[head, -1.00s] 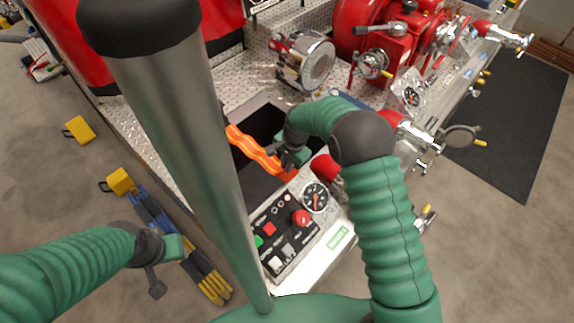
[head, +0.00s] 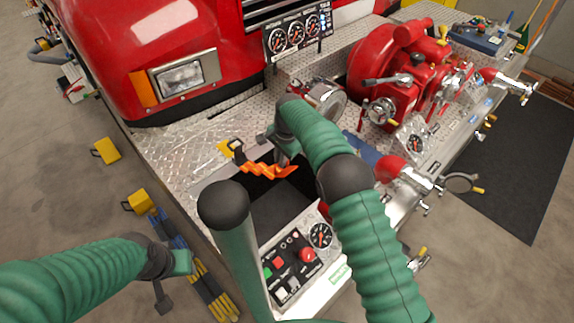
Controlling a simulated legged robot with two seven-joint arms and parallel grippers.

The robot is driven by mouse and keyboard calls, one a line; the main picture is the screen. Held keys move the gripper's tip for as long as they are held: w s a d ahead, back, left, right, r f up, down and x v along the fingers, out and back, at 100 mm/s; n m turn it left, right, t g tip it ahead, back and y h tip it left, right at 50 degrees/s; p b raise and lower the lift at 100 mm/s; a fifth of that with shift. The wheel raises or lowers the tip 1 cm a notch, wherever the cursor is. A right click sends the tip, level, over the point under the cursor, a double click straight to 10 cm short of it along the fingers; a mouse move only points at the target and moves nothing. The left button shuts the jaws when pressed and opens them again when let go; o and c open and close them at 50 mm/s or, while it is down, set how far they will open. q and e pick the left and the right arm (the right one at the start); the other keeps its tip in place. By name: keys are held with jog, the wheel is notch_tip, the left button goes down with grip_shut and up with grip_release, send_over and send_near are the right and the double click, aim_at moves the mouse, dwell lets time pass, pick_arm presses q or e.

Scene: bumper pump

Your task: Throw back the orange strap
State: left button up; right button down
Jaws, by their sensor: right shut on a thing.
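The orange strap (head: 262,170) is bunched in a wavy shape above the dark open compartment (head: 283,200) in the bumper deck. A yellow and black piece (head: 229,148) shows at its left end. My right gripper (head: 284,160) is at the strap's right part and is shut on it; my own arm partly hides the fingers. My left gripper (head: 170,278) is at the lower left, over the floor and away from the strap; its fingers are too unclear to tell open from shut.
A control panel (head: 290,268) with buttons and a gauge lies just in front of the compartment. A red pump (head: 398,75) with chrome valves stands to the right. The red truck front (head: 180,50) rises behind. Diamond-plate deck (head: 165,160) left of the compartment is bare.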

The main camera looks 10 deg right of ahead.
jog(key=shift+w+a, duration=0.2)
jog(key=shift+a, duration=0.15)
